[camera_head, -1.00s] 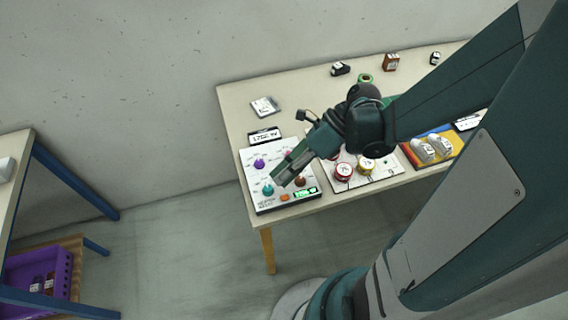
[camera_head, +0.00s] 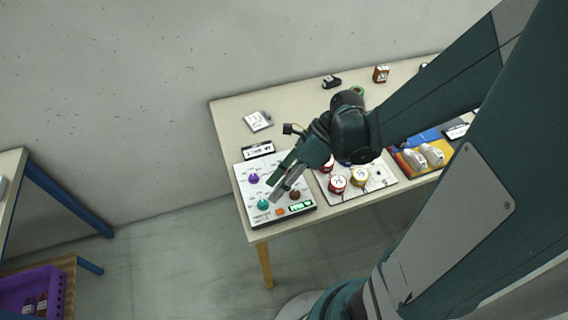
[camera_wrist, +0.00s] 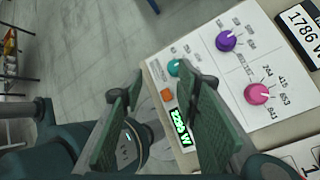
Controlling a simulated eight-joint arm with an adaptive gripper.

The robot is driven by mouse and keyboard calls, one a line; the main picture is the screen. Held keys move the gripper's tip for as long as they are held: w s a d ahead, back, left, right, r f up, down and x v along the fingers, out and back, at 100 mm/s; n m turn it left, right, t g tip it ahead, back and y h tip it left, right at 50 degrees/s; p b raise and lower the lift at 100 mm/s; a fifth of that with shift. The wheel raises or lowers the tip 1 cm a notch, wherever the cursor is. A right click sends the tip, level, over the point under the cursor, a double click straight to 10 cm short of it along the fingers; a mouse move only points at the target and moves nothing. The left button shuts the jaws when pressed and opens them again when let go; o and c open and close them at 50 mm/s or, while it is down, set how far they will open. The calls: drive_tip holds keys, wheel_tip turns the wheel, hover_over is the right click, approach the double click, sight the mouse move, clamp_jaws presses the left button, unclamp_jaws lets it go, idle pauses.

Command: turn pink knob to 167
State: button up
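The pink knob (camera_wrist: 258,93) sits on a white control panel (camera_wrist: 205,60), right of my fingers in the wrist view. Numbers such as 764, 415, 653 and 941 are printed around it. In the head view my gripper hides it. My gripper (camera_head: 272,192) is above the panel, between the teal and brown knobs in the picture. In the wrist view my gripper (camera_wrist: 163,92) has its two green-padded fingers apart, with no knob held. The pink knob is outside the fingers and apart from them.
The panel also has a purple knob (camera_wrist: 226,41), a teal knob (camera_wrist: 174,67), a brown knob (camera_head: 295,195), an orange button (camera_wrist: 167,95) and a lit green display (camera_head: 300,206).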

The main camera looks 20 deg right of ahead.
drive_tip(key=w+d+n+h, duration=0.1)
drive_tip(key=w+d+n+h+p, duration=0.1)
drive_tip(key=w+n, duration=0.1)
drive_tip(key=w+d+n+h+p, duration=0.1)
drive_tip(key=w+n+h, duration=0.1)
drive_tip(key=shift+f, duration=0.25)
drive_tip(key=w+d+n+h, duration=0.1)
drive_tip(key=w+n, duration=0.1)
drive_tip(key=w+d+r+n+t+h+p, duration=0.1)
drive_tip(key=w+n, duration=0.1)
drive_tip(key=w+d+r+n+h+p, duration=0.1)
drive_tip(key=w+n, duration=0.1)
drive_tip(key=shift+w+t+h, duration=0.25)
drive_tip(key=shift+t+h, duration=0.05)
drive_tip(key=shift+h, duration=0.1)
drive_tip(key=shift+f, duration=0.1)
drive_tip(key=shift+w+f+b, duration=0.15)
drive_tip(key=shift+f+b, duration=0.55)
drive_tip(key=shift+f, duration=3.05)
drive_tip(key=c, duration=0.9)
